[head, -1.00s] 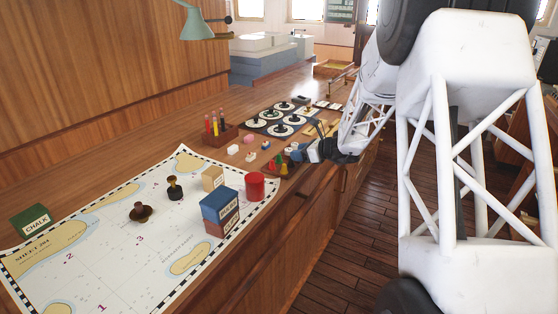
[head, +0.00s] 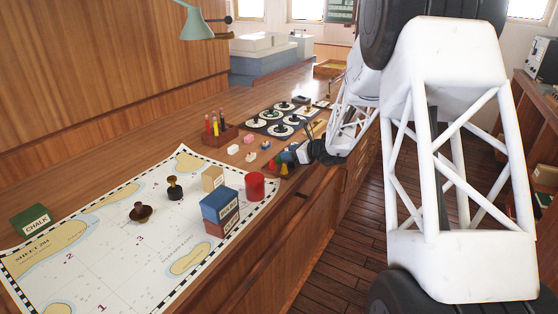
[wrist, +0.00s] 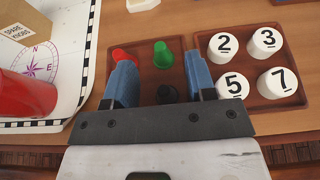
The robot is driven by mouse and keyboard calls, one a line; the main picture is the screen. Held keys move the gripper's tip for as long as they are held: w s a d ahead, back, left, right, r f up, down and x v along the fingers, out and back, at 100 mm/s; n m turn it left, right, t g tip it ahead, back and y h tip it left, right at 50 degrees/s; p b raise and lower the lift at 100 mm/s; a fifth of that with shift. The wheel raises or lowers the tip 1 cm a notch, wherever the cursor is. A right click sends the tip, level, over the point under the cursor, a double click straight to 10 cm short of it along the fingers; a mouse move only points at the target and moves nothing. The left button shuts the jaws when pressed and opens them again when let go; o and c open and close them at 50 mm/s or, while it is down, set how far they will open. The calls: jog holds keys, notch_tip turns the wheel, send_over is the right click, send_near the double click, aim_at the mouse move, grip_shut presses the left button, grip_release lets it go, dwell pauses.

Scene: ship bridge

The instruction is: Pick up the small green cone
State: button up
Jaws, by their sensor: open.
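The small green cone (wrist: 162,54) stands in a shallow brown tray (wrist: 145,44). In the wrist view it shows in the gap between the two blue fingers, near their tips. My gripper (wrist: 160,62) is open and empty above that tray. A red cone (wrist: 120,54) stands by the left fingertip, partly hidden by it. A dark piece (wrist: 167,93) is between the fingers, closer to the palm. In the head view my gripper (head: 287,157) is low over the tray at the counter's front edge and hides part of its contents.
White numbered discs (wrist: 264,41) sit in a tray close right of the right finger. A red cylinder (head: 255,186) and stacked boxes (head: 220,211) stand on the chart (head: 110,245). A rack with coloured sticks (head: 214,130) and small loose blocks (head: 250,140) lie behind.

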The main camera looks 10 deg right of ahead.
aim_at(282, 163)
jog(key=shift+x, duration=1.75)
grip_shut()
